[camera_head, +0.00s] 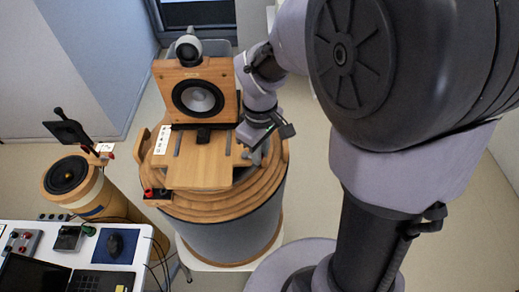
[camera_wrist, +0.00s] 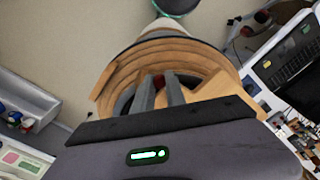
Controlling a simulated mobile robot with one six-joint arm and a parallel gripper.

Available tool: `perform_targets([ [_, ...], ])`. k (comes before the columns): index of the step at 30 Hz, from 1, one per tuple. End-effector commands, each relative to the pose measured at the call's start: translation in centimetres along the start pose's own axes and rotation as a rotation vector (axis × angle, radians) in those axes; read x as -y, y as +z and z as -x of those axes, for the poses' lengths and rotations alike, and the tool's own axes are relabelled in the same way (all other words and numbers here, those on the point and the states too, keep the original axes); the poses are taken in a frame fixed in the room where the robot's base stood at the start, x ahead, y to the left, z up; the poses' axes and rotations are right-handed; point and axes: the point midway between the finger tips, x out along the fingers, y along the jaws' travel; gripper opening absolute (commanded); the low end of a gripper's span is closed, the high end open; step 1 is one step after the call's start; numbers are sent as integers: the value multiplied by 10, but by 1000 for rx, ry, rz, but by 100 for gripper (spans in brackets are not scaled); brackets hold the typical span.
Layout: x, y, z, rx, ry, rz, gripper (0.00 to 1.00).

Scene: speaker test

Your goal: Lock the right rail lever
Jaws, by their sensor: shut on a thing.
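A wooden speaker (camera_head: 217,74) with a black-rimmed cone stands upright at the back of a wooden board (camera_head: 200,163) on a round stepped wooden drum (camera_head: 212,211). Dark rail slots run along the board's left (camera_head: 178,145) and right (camera_head: 228,143) sides. My gripper (camera_head: 256,154) is at the right side of the board, low over the drum's rim. In the wrist view its two grey fingers (camera_wrist: 159,88) are close together around a small dark red piece (camera_wrist: 158,80), which looks like the right rail lever. Most of the lever is hidden by the fingers, so its angle cannot be told.
A red and black part (camera_head: 154,193) sits at the board's front left. A second wooden cylinder with a speaker cone (camera_head: 66,175) stands at the left. Open floor lies right of the drum.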

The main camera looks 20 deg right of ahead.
Motion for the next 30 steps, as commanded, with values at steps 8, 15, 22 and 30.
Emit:
perform_targets([
  [8,6,1,0,-2,2,-136,0],
  [15,14,1,-1,-3,1,-354,0],
  [22,24,0,-1,-3,0,-573,0],
  [30,33,-4,-1,-3,0,-824,0],
])
